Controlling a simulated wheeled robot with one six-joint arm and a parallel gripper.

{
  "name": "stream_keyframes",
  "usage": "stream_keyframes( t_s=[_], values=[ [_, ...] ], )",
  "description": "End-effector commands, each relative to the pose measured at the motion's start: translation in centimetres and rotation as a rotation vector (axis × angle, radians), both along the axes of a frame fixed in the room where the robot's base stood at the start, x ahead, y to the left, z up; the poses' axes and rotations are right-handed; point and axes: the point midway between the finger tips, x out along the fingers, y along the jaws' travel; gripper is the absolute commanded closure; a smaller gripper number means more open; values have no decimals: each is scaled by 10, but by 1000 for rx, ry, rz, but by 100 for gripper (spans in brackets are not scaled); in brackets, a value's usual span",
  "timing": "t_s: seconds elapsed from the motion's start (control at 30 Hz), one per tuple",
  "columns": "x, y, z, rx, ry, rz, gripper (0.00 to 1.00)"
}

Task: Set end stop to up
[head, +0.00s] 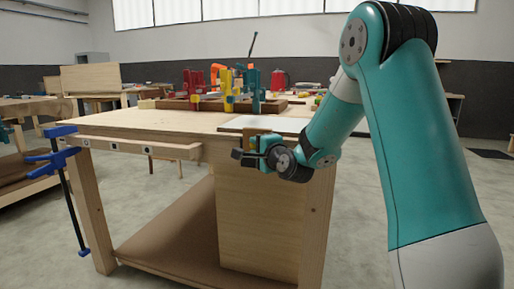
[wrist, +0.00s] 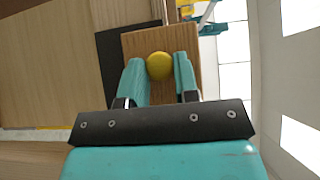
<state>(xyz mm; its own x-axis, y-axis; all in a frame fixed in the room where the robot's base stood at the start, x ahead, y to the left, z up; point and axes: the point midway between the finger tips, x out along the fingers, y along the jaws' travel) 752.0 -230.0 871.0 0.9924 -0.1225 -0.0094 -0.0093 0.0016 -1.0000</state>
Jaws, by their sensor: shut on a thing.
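The end stop appears to be a brown wooden block (wrist: 138,43) with a round yellow knob (wrist: 159,66) on its face. A dark plate (wrist: 109,62) lies beside the block in the wrist view. The block (head: 259,131) also shows small at the workbench's near right corner in the head view, partly hidden by my gripper. My gripper (wrist: 160,80) is at the knob, one teal finger on each side, and is shut on it. My gripper (head: 248,155) is at the bench end in the head view. The block's exact height setting is hard to tell.
The wooden workbench (head: 150,121) has a rail along its front and a blue clamp (head: 62,158) at its left end. Coloured clamps (head: 226,86) stand on the bench toward the back. A lower shelf (head: 175,245) is under it.

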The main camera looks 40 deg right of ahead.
Motion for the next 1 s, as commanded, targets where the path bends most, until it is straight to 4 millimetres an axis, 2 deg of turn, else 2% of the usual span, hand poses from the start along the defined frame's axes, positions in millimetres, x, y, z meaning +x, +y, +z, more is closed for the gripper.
stream_keyframes(
  t_s=[0.07, 0.1, 0.2, 0.5, 0.63, 0.77, 1.0],
  values=[
    [1, 0, 6, -2, -17, 0, 100],
    [1, 0, 6, -2, -18, 0, 69],
    [1, 0, 6, -2, -18, 0, 46],
    [-1, 0, 4, -1, -11, 0, 46],
    [-12, 0, 2, 0, -9, -2, 46],
    [-38, 3, 1, 0, -10, -4, 46],
    [-101, 10, -1, -2, -13, -7, 46]
  ],
)
